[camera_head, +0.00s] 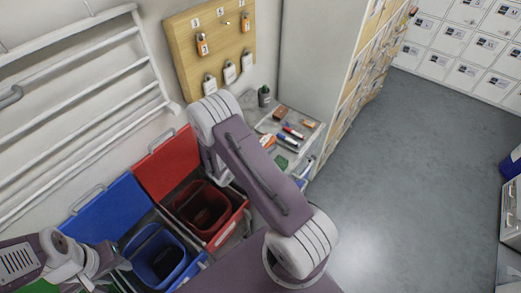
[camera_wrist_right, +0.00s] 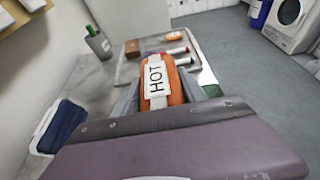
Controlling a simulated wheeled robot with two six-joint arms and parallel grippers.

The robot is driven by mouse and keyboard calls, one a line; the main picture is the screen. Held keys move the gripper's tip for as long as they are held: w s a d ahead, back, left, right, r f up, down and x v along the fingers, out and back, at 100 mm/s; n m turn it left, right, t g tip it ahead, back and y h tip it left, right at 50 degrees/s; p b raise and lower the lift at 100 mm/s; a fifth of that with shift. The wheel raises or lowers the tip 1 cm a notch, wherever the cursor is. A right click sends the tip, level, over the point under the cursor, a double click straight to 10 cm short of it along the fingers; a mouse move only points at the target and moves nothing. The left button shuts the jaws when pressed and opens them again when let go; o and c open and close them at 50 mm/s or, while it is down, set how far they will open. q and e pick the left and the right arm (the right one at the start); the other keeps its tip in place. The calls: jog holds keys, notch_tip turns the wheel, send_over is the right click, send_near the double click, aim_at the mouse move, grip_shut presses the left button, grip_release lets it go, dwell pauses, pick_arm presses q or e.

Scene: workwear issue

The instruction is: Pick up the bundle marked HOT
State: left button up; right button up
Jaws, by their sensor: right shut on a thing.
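The bundle marked HOT (camera_wrist_right: 170,92) is orange with a white band and black lettering. In the right wrist view it stands between the grey fingers of my right gripper (camera_wrist_right: 160,88), which is shut on it. In the head view an orange and white piece of it (camera_head: 268,141) shows beside my right arm, which hides the right gripper. My left gripper (camera_head: 118,263) is at the lower left, near the blue bin (camera_head: 158,256); its fingers are too unclear to judge.
A counter holds a tray (camera_wrist_right: 128,72) with a brown block (camera_wrist_right: 132,47) and several small items. A navy bundle (camera_wrist_right: 68,120) lies at left in the wrist view.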

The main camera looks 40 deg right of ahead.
jog(key=s+r, duration=0.1)
jog(key=s, duration=0.1)
jog(key=s+r+b, duration=0.1)
jog(key=s, duration=0.1)
jog(key=s+d+r, duration=0.1)
jog(key=s+r, duration=0.1)
jog(key=shift+s, duration=0.25)
jog(key=s+r+p, duration=0.2)
jog(key=s, duration=0.1)
jog(key=shift+s+d+p, duration=0.1)
jog(key=shift+d+p, duration=0.1)
jog(key=shift+p, duration=0.1)
